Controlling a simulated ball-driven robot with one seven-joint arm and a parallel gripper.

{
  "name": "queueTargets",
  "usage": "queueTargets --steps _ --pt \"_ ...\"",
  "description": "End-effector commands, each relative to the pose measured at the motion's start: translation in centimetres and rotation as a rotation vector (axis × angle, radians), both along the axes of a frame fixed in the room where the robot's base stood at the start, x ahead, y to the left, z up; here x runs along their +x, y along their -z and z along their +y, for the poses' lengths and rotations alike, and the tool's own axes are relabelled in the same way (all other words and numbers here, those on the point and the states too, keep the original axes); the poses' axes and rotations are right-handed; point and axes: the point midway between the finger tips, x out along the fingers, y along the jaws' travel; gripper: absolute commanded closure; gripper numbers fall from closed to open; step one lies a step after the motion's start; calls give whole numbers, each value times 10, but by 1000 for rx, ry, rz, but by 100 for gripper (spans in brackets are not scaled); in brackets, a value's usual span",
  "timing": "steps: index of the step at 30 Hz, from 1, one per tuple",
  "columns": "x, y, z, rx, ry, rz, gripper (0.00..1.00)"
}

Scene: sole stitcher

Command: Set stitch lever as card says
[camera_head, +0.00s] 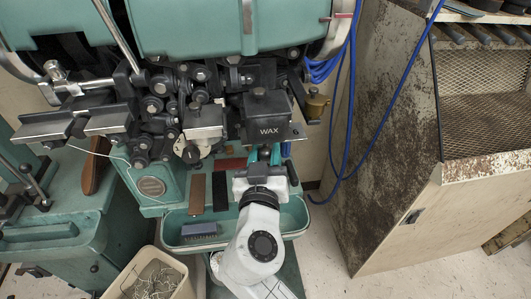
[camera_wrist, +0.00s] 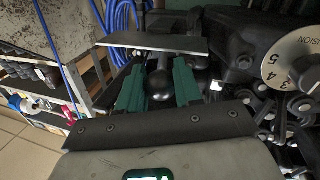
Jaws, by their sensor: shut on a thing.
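The green stitcher (camera_head: 215,25) fills the top of the head view. My gripper (camera_head: 264,154) reaches up under its dark box marked WAX, which hides the fingertips in part. In the wrist view, the two green fingers of my gripper (camera_wrist: 159,86) stand on either side of a black ball knob (camera_wrist: 160,86) and are shut on it. The lever's shaft and setting marks cannot be made out. A pale numbered dial (camera_wrist: 297,62) is at the right of the wrist view; 3, 4 and 5 are readable. No card can be made out in either view.
The WAX box (camera_head: 268,118) is close above my gripper. A green tray (camera_head: 297,218) holding a brush (camera_head: 200,230) lies below. Blue cables (camera_head: 350,110) hang at the right, beside a rusty cabinet (camera_head: 390,150). A thread bin (camera_head: 180,287) stands at lower left.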

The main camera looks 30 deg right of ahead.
Motion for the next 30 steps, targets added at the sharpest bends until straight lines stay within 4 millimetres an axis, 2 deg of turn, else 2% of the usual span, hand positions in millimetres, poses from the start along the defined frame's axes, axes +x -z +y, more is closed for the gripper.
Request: queueTargets --steps 1,4,14,24,30 --pt "0 0 0 1 0 1 92" --pt "0 1 0 1 0 1 100" --pt "-1 2 -2 1 -10 3 100" --pt "-13 2 -33 3 -193 13 100" --pt "-15 1 -45 2 -279 15 100"
